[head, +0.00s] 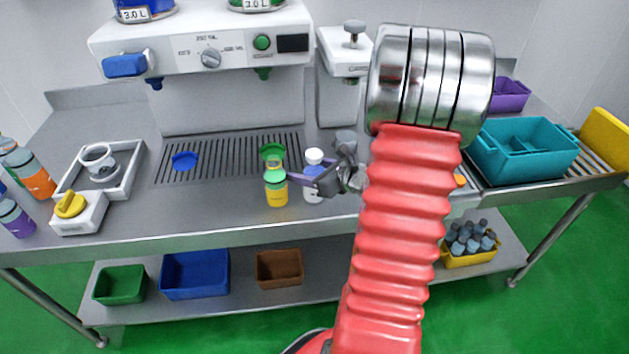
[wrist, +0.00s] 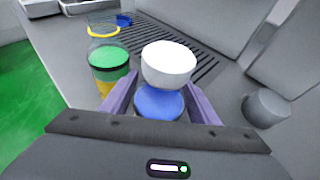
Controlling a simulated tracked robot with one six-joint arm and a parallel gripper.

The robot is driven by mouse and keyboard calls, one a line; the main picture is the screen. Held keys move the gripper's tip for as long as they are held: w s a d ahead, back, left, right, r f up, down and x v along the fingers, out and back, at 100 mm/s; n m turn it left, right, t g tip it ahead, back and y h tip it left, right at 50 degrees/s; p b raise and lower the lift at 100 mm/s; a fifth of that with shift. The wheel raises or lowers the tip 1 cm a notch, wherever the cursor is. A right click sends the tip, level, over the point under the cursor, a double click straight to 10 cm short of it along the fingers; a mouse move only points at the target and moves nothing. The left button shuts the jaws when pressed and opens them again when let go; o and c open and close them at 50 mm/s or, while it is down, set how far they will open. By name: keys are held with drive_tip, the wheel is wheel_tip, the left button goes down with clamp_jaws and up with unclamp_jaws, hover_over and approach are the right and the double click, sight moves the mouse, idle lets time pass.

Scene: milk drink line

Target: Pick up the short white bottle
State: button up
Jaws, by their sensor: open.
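The short white bottle (head: 314,158) stands on the grey counter in front of the drip grate. It has a white cap, a blue band and a pale lower body. In the wrist view its white cap (wrist: 168,62) and blue shoulder show between the fingers, and its lower body is hidden. My gripper (head: 306,180) is open, with its purple fingers reaching in from the right around the bottle. In the wrist view my gripper (wrist: 160,92) has one finger on each side of the bottle. Whether they touch it, I cannot tell.
A grey cylinder (wrist: 267,108) stands to the right. The drip grate (head: 230,155) lies behind. A teal crate (head: 525,160) is at right.

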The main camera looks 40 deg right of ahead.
idle(0.3)
drive_tip(key=c, duration=1)
drive_tip(key=shift+r, duration=5.05)
